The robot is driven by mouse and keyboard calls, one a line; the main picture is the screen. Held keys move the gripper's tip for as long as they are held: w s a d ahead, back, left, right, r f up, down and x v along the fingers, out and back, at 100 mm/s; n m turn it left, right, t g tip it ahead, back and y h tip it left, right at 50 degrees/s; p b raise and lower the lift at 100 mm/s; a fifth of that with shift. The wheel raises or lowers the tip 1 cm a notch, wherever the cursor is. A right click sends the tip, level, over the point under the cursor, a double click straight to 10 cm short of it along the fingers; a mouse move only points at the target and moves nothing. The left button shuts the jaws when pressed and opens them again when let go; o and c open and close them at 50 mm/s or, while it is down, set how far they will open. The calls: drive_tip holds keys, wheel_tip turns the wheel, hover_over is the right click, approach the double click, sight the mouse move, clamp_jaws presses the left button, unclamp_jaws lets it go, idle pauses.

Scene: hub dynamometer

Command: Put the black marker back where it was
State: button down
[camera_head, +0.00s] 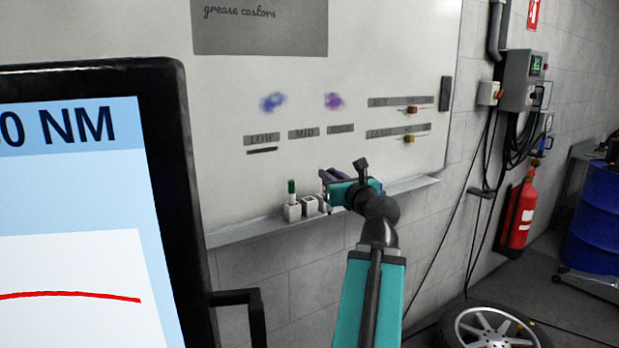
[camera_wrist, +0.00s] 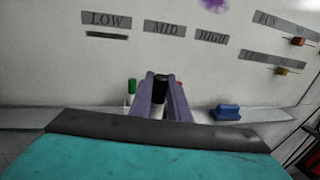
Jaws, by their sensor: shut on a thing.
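My gripper (camera_wrist: 160,84) is shut on the black marker (camera_wrist: 160,92), which stands roughly upright between its two purple fingers in the wrist view. The fingers hide its lower end, so I cannot tell whether it touches a holder. In the head view my gripper (camera_head: 326,180) is at the whiteboard's ledge, just right of the small white holders (camera_head: 310,206). A green-capped marker (camera_head: 291,187) stands upright in the leftmost holder; it also shows left of the fingers in the wrist view (camera_wrist: 131,87). A bit of red (camera_wrist: 179,84) shows behind the right finger.
The ledge (camera_head: 240,232) runs along the whiteboard (camera_head: 230,90). A blue eraser-like block (camera_wrist: 228,111) sits on it to the right. The board bears LOW, MID and HIGH labels and magnets. A large monitor (camera_head: 170,130) blocks the head view's left side.

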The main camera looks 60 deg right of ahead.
drive_tip(key=p+x, duration=0.3)
drive_tip(key=p, duration=0.1)
drive_tip(key=shift+w+d+r, duration=0.1)
drive_tip(key=shift+w+r, duration=0.05)
drive_tip(key=shift+r, duration=0.05)
drive_tip(key=w+p, duration=0.1)
drive_tip(key=p, duration=0.3)
drive_tip(key=shift+d, duration=0.3)
drive_tip(key=p, duration=0.5)
drive_tip(key=shift+w+d+p, duration=0.25)
drive_tip(key=shift+w+p, duration=0.1)
drive_tip(key=shift+p, duration=0.05)
drive_tip(key=p+x, duration=0.2)
drive_tip(key=x, duration=0.8)
drive_tip(key=shift+p, duration=0.4)
drive_tip(key=shift+w+d+f, duration=0.1)
drive_tip(key=shift+w+f, duration=0.05)
drive_tip(key=shift+f, duration=1.2)
drive_tip(key=shift+f+p, duration=0.3)
drive_tip(key=shift+f, duration=2)
